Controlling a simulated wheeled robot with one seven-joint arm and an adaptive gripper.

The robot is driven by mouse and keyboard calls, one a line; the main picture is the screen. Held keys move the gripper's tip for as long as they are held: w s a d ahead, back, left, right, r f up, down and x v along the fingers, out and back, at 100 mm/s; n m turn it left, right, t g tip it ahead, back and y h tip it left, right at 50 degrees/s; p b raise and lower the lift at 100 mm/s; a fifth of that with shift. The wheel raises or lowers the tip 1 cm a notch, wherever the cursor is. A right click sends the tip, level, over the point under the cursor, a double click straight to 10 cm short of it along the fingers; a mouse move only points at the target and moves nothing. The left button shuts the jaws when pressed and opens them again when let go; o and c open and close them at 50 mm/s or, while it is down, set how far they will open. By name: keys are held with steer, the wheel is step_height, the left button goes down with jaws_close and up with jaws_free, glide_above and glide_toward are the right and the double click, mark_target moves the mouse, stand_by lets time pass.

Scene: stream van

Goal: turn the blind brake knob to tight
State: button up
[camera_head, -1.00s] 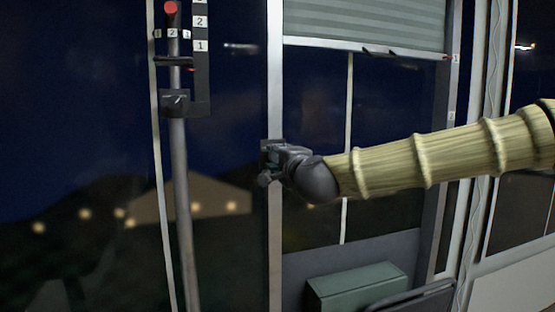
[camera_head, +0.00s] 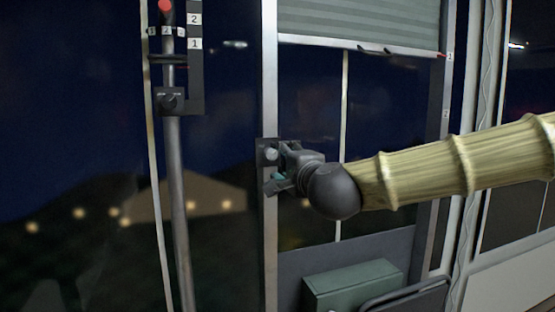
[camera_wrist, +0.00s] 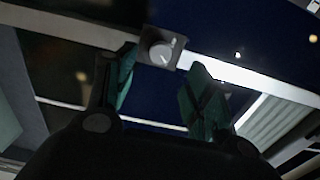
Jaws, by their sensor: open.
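A round grey knob (camera_head: 271,153) sits on a small dark plate (camera_head: 263,146) on the pale upright post, below and left of the blind. In the wrist view the knob (camera_wrist: 161,52) has a light pointer line slanting to the upper right; the plate's markings are not readable. My gripper (camera_head: 279,171) is open beside the plate. In the wrist view its two green-padded fingers (camera_wrist: 160,78) are spread, with the knob beyond the gap between them. The knob appears apart from both fingers.
A grey-green blind (camera_head: 360,22) hangs partly lowered over the window. At left, a pole (camera_head: 177,210) carries another dark box with a knob (camera_head: 170,101) and a numbered scale (camera_head: 195,60). A green box (camera_head: 352,284) and a dark chair-like frame stand below.

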steer(key=v, duration=0.4)
steer(key=shift+s, duration=0.25)
step_height(320, 180, down, 16)
steer(key=w+n+g, duration=0.2)
steer(key=g, duration=0.1)
steer(key=s+d+f+n+g+h+p, duration=0.1)
steer(key=s+f+n+g, duration=0.2)
steer(key=f, duration=1.3)
steer(key=s+d+f+n+g+h+p, duration=0.15)
steer(key=s+f, duration=0.35)
steer(key=f, duration=1.1)
steer(key=s+d+f+n+g, duration=0.35)
steer(key=s+f, duration=0.45)
steer(key=f, duration=0.3)
steer(key=s+d+f+n+g+h, duration=0.1)
steer(key=s+d+f, duration=0.3)
steer(key=s, duration=0.4)
steer(key=s+d+f+n+g+h+p, duration=0.1)
steer(key=s+d+f+g, duration=0.2)
steer(key=s, duration=0.5)
steer(key=s+d+f+n+g+h+p, duration=0.1)
steer(key=s+d+f+n+g, duration=0.1)
steer(key=s+d+f, duration=0.3)
steer(key=s+f, duration=0.2)
steer(key=s, duration=0.2)
steer(key=shift+d, duration=0.3)
